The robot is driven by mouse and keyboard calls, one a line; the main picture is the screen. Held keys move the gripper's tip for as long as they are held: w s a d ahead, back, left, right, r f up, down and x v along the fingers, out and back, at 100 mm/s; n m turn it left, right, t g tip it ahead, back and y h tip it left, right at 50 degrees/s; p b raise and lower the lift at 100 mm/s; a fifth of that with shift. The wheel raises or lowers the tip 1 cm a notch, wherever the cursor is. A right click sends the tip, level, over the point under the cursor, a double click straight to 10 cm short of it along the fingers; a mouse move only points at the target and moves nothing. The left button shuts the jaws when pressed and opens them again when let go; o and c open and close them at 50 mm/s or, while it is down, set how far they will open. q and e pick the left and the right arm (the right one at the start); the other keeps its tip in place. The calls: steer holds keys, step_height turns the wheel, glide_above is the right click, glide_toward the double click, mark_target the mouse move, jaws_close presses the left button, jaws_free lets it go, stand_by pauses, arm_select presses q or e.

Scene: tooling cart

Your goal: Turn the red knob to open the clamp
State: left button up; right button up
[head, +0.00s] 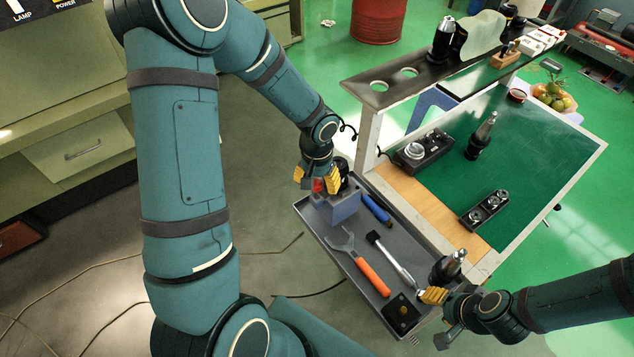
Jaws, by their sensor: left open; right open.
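The clamp (338,207) is a blue-grey block at the far left end of the grey tool tray. Its red knob (318,186) shows as a small red patch between the fingers of my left gripper (317,181). That gripper is open, pointing down, with its yellow fingertips on either side of the knob. I cannot tell whether they touch it. Part of the clamp's top is hidden by the gripper. My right gripper (436,310) is open and empty at the near right end of the tray, beside a black tool holder.
The green cart top (540,140) carries tool holders.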

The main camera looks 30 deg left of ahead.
arm_select(q)
steer(key=shift+f, duration=0.35)
steer(key=shift+c, duration=0.2)
jaws_close()
steer(key=shift+m, duration=0.8)
steer(key=shift+o, duration=0.2)
jaws_free()
steer(key=shift+r, duration=0.1)
